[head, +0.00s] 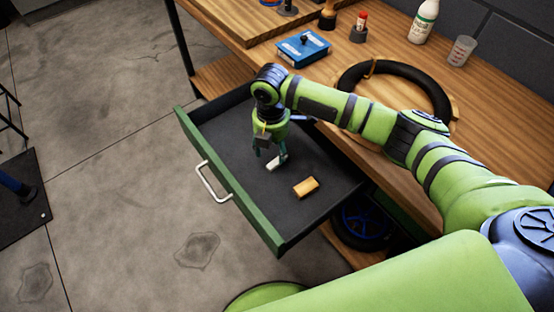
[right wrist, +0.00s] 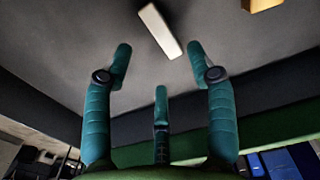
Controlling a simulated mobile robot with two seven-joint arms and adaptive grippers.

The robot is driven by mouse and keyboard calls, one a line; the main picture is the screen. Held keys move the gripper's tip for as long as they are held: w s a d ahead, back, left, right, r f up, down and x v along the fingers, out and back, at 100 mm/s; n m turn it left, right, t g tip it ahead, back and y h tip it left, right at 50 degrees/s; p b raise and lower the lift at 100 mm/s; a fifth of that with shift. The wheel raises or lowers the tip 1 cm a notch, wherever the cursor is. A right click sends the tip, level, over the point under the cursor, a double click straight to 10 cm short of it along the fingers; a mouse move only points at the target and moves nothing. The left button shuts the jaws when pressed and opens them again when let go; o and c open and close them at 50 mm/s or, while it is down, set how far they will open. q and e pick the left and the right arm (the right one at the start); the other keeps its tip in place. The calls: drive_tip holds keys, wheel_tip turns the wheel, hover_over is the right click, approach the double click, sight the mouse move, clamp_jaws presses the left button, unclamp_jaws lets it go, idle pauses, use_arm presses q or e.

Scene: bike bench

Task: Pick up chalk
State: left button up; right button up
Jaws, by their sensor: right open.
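The chalk (head: 272,164) is a short white stick lying on the dark floor of the open green drawer. In the right wrist view the chalk (right wrist: 160,31) lies just beyond the fingertips, tilted, roughly in line with the gap between them. My right gripper (head: 272,157) reaches down into the drawer right by the chalk, and its fingers partly cover the chalk in the head view. In the right wrist view the teal fingers of the right gripper (right wrist: 158,58) are spread, with nothing between them. My left gripper is not in view.
An orange-tan block (head: 306,187) lies in the drawer (head: 237,193), right of the chalk; it also shows in the right wrist view (right wrist: 262,4). The drawer walls surround the gripper. The wooden bench (head: 345,70) above holds a blue box (head: 303,47), a tyre (head: 440,95) and bottles.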

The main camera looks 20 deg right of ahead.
sight(275, 160)
drive_tip(key=f, duration=0.4)
drive_tip(key=shift+s+d+f, duration=0.1)
drive_tip(key=shift+d+f, duration=0.2)
drive_tip(key=shift+f, duration=0.2)
drive_tip(key=c, duration=1)
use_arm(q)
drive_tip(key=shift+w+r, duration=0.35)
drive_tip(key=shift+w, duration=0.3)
use_arm(e)
drive_tip(key=shift+c, duration=0.3)
